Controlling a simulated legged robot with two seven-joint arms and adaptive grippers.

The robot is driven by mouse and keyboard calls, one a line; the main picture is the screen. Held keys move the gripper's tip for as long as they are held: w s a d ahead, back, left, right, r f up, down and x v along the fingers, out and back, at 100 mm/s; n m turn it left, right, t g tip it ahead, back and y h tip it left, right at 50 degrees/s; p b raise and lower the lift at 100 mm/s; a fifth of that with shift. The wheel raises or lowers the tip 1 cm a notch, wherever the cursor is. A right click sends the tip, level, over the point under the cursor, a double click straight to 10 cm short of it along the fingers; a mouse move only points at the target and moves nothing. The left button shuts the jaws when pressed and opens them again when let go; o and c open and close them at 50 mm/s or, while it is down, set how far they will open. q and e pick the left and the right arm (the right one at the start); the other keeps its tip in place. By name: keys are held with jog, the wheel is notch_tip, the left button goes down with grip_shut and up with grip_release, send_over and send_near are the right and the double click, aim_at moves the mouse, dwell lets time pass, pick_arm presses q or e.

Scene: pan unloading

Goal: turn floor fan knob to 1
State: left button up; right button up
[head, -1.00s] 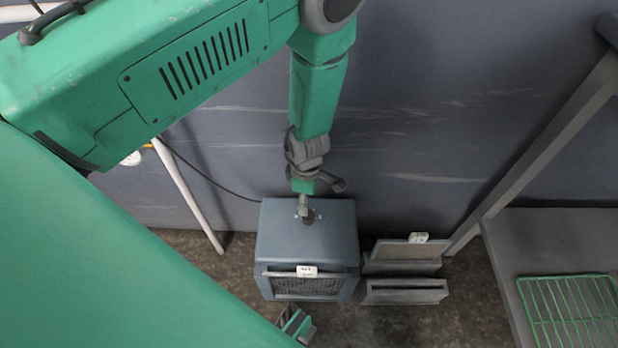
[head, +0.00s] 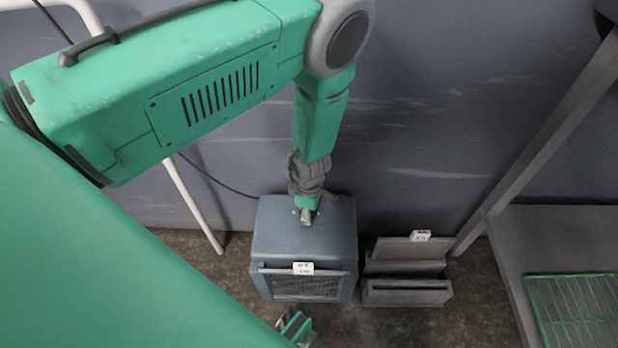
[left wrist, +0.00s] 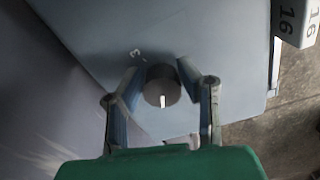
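The floor fan (head: 300,235) is a blue-grey box on the floor, with a dark grille on its front. Its dark round knob (left wrist: 162,85) is on the top face in the left wrist view. A white mark on the knob points toward the bottom of that view, and a "3" is printed beside it. My left gripper (left wrist: 160,72) has its fingers on either side of the knob, with narrow gaps; contact is unclear. In the head view the left gripper (head: 306,213) is over the fan's top and hides the knob.
A grey slotted holder (head: 407,291) stands on the floor right of the fan. A shelf (head: 500,235) with a green wire rack (head: 575,305) is at the right. A wall (head: 430,120) rises behind the fan. A white pole (head: 193,205) leans to its left.

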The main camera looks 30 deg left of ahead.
pick_arm(q)
jog(key=shift+s+a+f, duration=0.1)
jog(key=shift+a+f, duration=0.1)
jog(key=shift+a, duration=0.5)
pick_arm(e)
jog(key=shift+a+r, duration=0.15)
jog(key=shift+a, duration=0.35)
pick_arm(q)
jog(key=shift+d, duration=0.15)
pick_arm(e)
jog(key=shift+d, duration=0.2)
pick_arm(q)
jog(key=shift+r, duration=0.1)
pick_arm(e)
jog(key=shift+a+r, duration=0.1)
pick_arm(q)
jog(key=shift+m, duration=0.4)
jog(key=m+p, duration=0.1)
jog(key=m, duration=0.1)
jog(key=shift+m+p, duration=0.35)
jog(key=shift+m, duration=0.05)
jog(key=m+p, duration=0.1)
jog(key=m, duration=0.2)
jog(key=shift+m, duration=1)
pick_arm(e)
jog(key=shift+r, duration=1.35)
